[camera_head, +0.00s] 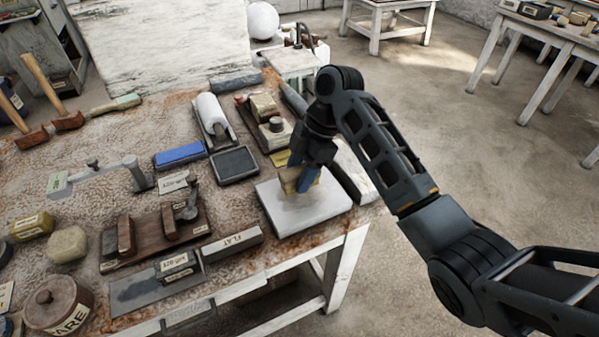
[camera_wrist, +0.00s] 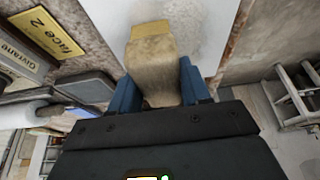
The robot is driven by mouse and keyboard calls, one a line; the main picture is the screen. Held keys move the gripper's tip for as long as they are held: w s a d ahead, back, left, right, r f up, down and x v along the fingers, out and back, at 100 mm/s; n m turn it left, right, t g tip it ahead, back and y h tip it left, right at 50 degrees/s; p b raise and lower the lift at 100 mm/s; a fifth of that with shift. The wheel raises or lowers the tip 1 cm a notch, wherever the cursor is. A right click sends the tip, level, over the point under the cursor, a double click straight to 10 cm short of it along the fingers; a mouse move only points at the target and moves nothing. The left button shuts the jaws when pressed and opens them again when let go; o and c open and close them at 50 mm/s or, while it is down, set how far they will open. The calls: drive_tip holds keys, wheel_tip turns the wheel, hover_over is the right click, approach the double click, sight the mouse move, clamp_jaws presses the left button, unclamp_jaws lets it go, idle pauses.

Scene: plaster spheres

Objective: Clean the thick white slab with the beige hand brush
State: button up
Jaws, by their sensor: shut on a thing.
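The thick white slab (camera_head: 310,216) lies flat near the right front edge of the worktable in the head view; its pale top also shows in the wrist view (camera_wrist: 205,25). My gripper (camera_head: 304,178) is over the slab, shut on the beige hand brush (camera_head: 291,184). In the wrist view the brush (camera_wrist: 155,68) sits between the two blue fingers, with its yellowish end over the slab. A greyish smudge shows on the slab around the brush. Whether the brush touches the slab is hard to tell. The fingers hide part of the brush.
A dark-framed tray (camera_head: 234,165), a blue block (camera_head: 180,155) and a grey FLAT bar (camera_head: 232,243) lie left of the slab. A pale long block (camera_head: 352,172) lies close on its right. A yellow card (camera_wrist: 48,32) lies beside the slab. Floor is open beyond the table's right edge.

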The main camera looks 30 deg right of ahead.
drive_tip(key=shift+f, duration=0.55)
drive_tip(key=shift+d, duration=1.15)
drive_tip(key=shift+a, duration=0.1)
drive_tip(key=shift+a+p, duration=0.45)
drive_tip(key=shift+a, duration=1.7)
drive_tip(key=shift+d, duration=2.2)
